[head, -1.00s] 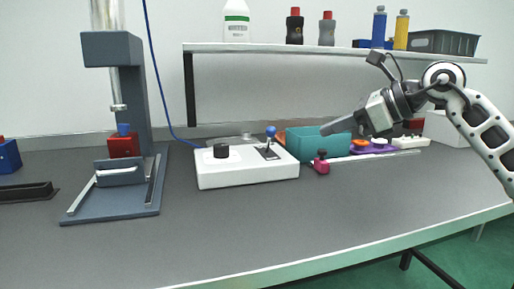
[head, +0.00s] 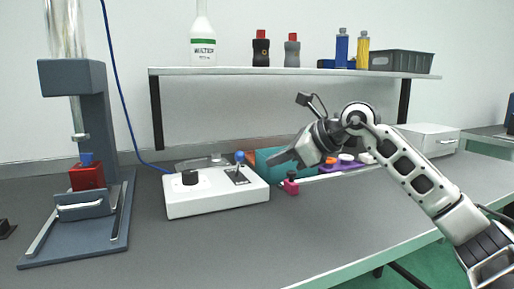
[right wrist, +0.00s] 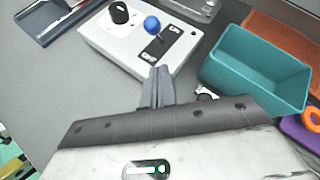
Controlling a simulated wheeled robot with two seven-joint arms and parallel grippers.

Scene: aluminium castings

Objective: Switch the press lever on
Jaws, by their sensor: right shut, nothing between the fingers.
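The press lever, with a blue ball knob (head: 239,157), stands on a white control box (head: 217,199) beside a black round knob (head: 190,177). In the right wrist view the blue lever knob (right wrist: 152,24) shows on the box, with its slot plate running toward my fingers. My right gripper (head: 272,161) is shut and empty, to the right of the lever and apart from it. My left gripper is not in view.
The press (head: 82,150) with a red block (head: 87,176) stands at the left. A teal bin (right wrist: 258,75) sits right of the control box, and a pink-red clamp-like item (head: 291,185) lies before it. A shelf (head: 290,71) with bottles runs above. The front table is clear.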

